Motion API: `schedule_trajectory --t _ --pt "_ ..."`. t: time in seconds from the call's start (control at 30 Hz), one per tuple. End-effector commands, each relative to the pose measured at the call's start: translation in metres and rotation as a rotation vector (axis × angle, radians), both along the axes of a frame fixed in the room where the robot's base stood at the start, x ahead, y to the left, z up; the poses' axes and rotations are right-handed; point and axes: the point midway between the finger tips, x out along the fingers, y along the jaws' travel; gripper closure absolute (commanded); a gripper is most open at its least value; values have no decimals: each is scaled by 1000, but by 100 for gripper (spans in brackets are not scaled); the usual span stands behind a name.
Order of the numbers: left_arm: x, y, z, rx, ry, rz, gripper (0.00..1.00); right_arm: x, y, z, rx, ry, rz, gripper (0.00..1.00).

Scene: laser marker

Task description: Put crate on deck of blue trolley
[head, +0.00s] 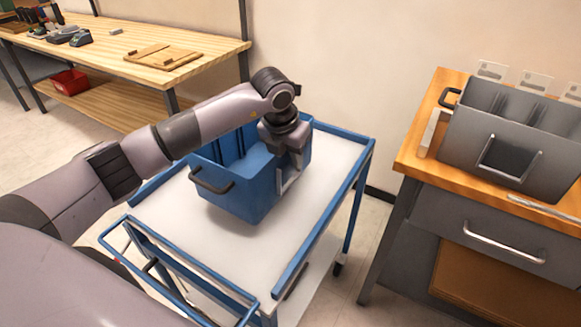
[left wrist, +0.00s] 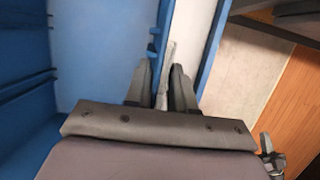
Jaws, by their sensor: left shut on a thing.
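The blue crate (head: 246,203) with dark handles is upright over the white deck (head: 317,190) of the blue trolley (head: 331,222), inside its raised rails. A soft shadow lies under the crate; I cannot tell whether its base touches the deck. My left gripper (head: 289,180) is shut on the crate at its right-hand side, coming down from above. In the left wrist view the fingers (left wrist: 160,82) straddle a pale strip by the crate's blue wall (left wrist: 161,25). My arm hides part of the crate's rim. My right gripper is out of view.
A wood-topped cabinet (head: 412,155) at the right bears a grey crate (head: 508,148). A wooden workbench (head: 120,58) at the back left holds small tools and a board, with a red bin (head: 69,83) on its lower shelf. Bare deck shows right of the crate.

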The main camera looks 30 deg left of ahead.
Motion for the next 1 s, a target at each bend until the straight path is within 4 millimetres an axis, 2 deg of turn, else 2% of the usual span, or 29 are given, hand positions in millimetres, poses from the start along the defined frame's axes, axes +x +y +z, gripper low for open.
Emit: schedule_trajectory --t 0.23,0.57,0.6,0.67,0.7,1.0 --pt "0 0 -34 1 1 -1 100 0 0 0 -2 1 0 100" --pt "0 0 -38 1 -2 -1 100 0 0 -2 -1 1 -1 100" --pt "0 0 -40 1 1 -1 73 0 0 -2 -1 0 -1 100" --pt "0 0 -39 1 1 0 54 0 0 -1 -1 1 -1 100" --pt "0 0 -39 1 1 0 51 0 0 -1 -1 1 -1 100" --pt "0 0 -37 1 1 0 51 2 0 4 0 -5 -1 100"
